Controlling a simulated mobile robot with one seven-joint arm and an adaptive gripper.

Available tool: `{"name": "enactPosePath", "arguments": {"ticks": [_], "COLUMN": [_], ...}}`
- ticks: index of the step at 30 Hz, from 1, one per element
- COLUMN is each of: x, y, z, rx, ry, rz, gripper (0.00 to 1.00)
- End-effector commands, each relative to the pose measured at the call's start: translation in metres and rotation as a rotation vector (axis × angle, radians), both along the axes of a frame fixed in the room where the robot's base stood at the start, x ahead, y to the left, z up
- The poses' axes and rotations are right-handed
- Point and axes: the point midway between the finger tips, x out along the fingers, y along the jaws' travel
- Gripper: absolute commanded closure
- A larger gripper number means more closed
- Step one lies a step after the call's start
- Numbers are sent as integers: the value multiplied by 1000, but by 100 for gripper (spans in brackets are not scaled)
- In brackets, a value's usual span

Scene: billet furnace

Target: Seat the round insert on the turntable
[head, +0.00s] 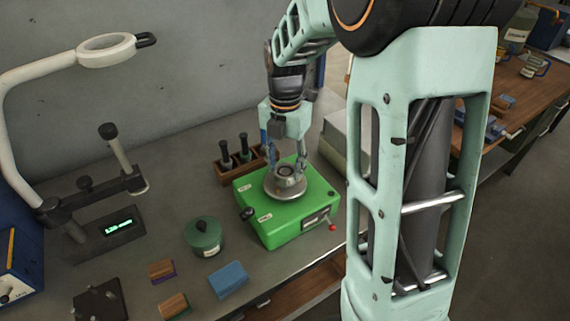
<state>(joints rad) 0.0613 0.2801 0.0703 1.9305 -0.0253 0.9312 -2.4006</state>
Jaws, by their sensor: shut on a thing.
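The turntable is a green box (298,218) with a round grey plate (272,187) on top. It stands on the grey workbench at the middle of the head view. My gripper (287,172) points down over the plate, its fingers on either side of a small round grey insert (286,171). My gripper is shut on the insert, at or just above the middle of the plate. I cannot tell whether the insert touches the plate.
A wooden rack (229,171) with dark-handled tools stands behind the turntable. A pale box (335,140) is behind it to the right. A green lidded pot (204,236), a blue block (229,279) and wood-backed brushes (162,270) lie left and in front. A lamp (104,50) arches at far left.

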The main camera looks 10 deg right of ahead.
Motion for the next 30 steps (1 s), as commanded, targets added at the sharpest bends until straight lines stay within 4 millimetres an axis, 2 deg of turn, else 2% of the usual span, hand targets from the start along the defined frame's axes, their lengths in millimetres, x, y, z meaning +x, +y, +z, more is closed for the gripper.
{"name": "enactPosePath", "arguments": {"ticks": [23, 24, 26, 30], "x": [1, 1, 1, 0], "y": [0, 0, 0, 0], "z": [-11, -11, -11, -11], "rx": [0, 0, 0, 0], "ry": [-3, -3, -3, -1], "rz": [0, 0, 0, 0], "gripper": [100, 55, 49, 49]}}
